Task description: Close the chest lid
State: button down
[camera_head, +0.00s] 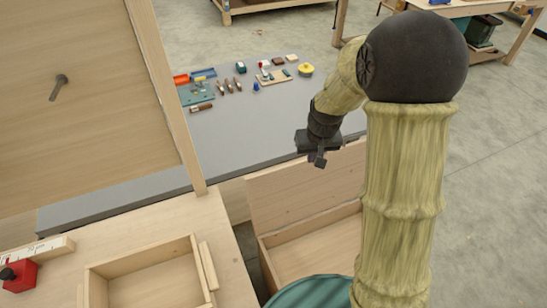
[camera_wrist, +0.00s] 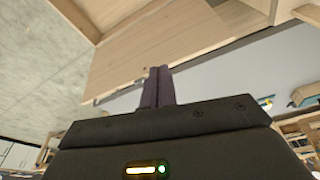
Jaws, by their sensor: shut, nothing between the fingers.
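The wooden chest (camera_head: 312,250) stands on the floor side of the grey table, partly hidden behind my arm. Its lid (camera_head: 300,192) is open, raised at the back of the box, so the inside shows. My gripper (camera_head: 319,161) is at the lid's upper edge in the head view, with the fingers pointing down. I cannot tell whether it touches the lid. In the wrist view the two dark fingers of my gripper (camera_wrist: 158,86) are together and empty, in front of a pale wooden panel (camera_wrist: 125,55) that looks like the lid.
A grey table (camera_head: 265,125) behind the lid holds several small tools and a yellow pot (camera_head: 306,69). At left are a large wooden panel (camera_head: 85,100), an open wooden tray (camera_head: 150,280) and a red object (camera_head: 20,275). Open floor (camera_head: 490,190) lies at right.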

jog(key=w+a+f+n+p, duration=0.1)
jog(key=w+a+f+p, duration=0.1)
jog(key=w+a+f, duration=0.2)
jog(key=w+a+f+n+p, duration=0.1)
jog(key=w+a+f+n, duration=0.1)
jog(key=w+a+f, duration=0.3)
jog(key=w+a, duration=0.3)
jog(key=w, duration=0.3)
jog(key=shift+p, duration=0.4)
jog(key=shift+f, duration=0.1)
notch_tip(320, 180, down, 9)
jog(key=s+p, duration=0.1)
jog(key=p, duration=0.5)
jog(key=shift+s+d, duration=0.4)
jog(key=shift+d, duration=0.05)
jog(key=shift+d, duration=0.15)
